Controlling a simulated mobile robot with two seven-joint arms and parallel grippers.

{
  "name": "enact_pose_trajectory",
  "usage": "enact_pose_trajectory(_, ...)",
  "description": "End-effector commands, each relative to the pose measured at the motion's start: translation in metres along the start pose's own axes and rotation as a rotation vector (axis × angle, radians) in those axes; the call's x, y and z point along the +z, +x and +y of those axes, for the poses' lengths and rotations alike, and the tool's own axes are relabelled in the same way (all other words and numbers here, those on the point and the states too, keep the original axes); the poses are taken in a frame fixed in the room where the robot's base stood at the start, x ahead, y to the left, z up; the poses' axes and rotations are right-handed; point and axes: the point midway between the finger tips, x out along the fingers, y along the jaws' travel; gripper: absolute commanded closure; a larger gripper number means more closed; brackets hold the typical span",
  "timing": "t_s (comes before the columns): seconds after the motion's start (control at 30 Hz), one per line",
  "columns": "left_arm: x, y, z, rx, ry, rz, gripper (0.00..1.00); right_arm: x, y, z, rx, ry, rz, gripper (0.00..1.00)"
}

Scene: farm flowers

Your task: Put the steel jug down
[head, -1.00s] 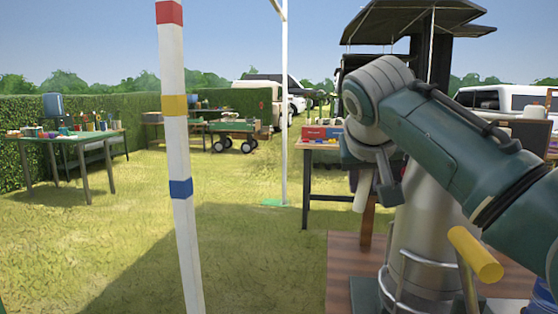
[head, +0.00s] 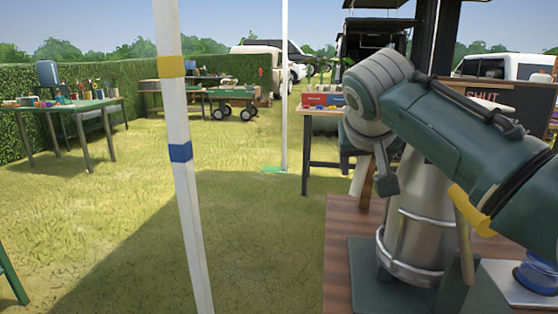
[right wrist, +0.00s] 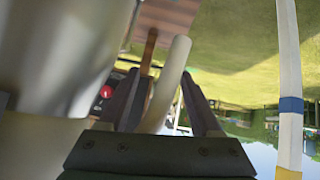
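The steel jug (head: 424,195) stands upright inside a metal rail on a dark green base; my right arm covers its upper part. Its pale handle (head: 358,177) hangs at its left side. My right gripper (head: 372,182) is at the handle. In the right wrist view the handle (right wrist: 168,80) passes between the fingers of the gripper (right wrist: 162,90). The fingers look open, with a gap on the right side of the handle; the handle is close to the left finger. The jug's blurred body (right wrist: 60,60) fills the left. My left gripper is not in view.
The brown wooden table (head: 343,260) carries the base (head: 368,275). A yellow-ended bar (head: 470,210) and a blue item (head: 540,272) are at the right. A striped pole (head: 186,210) stands at left.

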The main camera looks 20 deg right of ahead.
Motion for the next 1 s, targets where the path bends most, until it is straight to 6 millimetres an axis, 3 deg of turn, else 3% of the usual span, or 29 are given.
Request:
enact_pose_trajectory(0.23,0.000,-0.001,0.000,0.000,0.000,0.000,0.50,0.000,-0.002,0.000,0.000,0.000,0.000,0.36)
enact_pose_trajectory(0.37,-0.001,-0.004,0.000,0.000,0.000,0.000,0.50,-0.001,-0.013,-0.001,-0.002,0.000,0.001,0.36)
enact_pose_trajectory(0.8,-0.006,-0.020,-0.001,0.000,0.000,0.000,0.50,-0.002,-0.097,-0.001,-0.003,0.002,0.002,0.36)
enact_pose_trajectory(1.0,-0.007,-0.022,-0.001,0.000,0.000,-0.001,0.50,0.002,-0.117,0.000,-0.002,-0.004,-0.004,0.36)
